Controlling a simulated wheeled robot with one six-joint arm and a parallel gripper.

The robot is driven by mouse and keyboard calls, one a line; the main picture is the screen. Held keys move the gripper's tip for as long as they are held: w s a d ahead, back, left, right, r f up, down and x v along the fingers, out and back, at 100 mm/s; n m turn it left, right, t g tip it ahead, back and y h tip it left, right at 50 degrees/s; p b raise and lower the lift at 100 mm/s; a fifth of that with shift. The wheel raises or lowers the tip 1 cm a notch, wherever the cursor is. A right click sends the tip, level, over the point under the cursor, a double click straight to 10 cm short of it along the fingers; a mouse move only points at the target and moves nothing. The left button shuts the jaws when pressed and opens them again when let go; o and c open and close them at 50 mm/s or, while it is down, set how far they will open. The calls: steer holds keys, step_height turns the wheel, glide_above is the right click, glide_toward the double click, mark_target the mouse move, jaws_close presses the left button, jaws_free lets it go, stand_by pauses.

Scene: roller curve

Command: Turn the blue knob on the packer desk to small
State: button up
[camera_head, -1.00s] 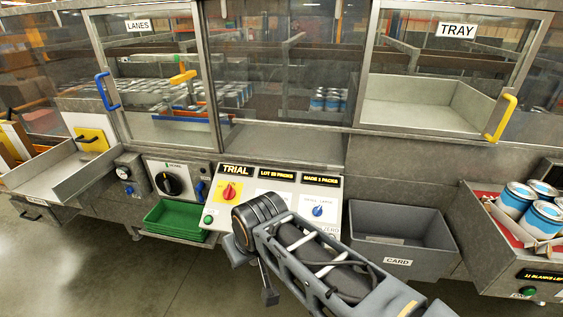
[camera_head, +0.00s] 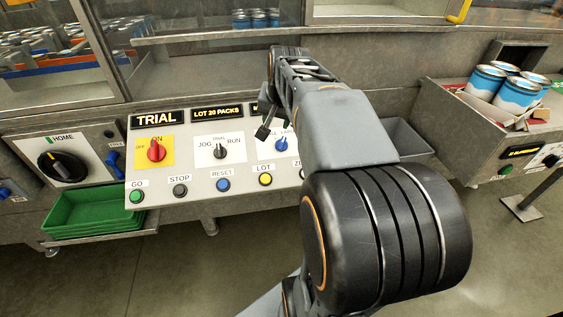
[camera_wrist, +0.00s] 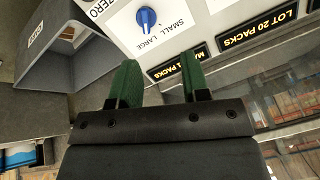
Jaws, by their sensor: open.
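The blue knob (camera_head: 281,144) sits on a white plate on the sloped desk panel (camera_head: 207,186), partly hidden by my arm in the head view. It also shows at the top of the wrist view (camera_wrist: 147,17), with the words SMALL and LARGE beside it. I cannot tell which word it points to. My gripper (camera_wrist: 160,76) has two green fingers, spread apart with nothing between them. The knob is beyond the fingertips, apart from them. In the head view my arm reaches over the panel's right part and mostly hides the gripper.
A red knob (camera_head: 156,150), a black JOG/RUN knob (camera_head: 219,151) and a row of buttons share the panel. Green trays (camera_head: 95,212) stand at left. A grey card bin (camera_wrist: 62,50) is beside the panel. Cans (camera_head: 500,84) stand in a box at right.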

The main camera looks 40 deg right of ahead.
steer(key=m+b, duration=0.2)
steer(key=b, duration=0.1)
glide_toward(282, 142)
steer(key=b+x, duration=0.1)
steer(key=x, duration=0.8)
steer(key=shift+w+f, duration=0.15)
steer(key=shift+f, duration=0.15)
jaws_close()
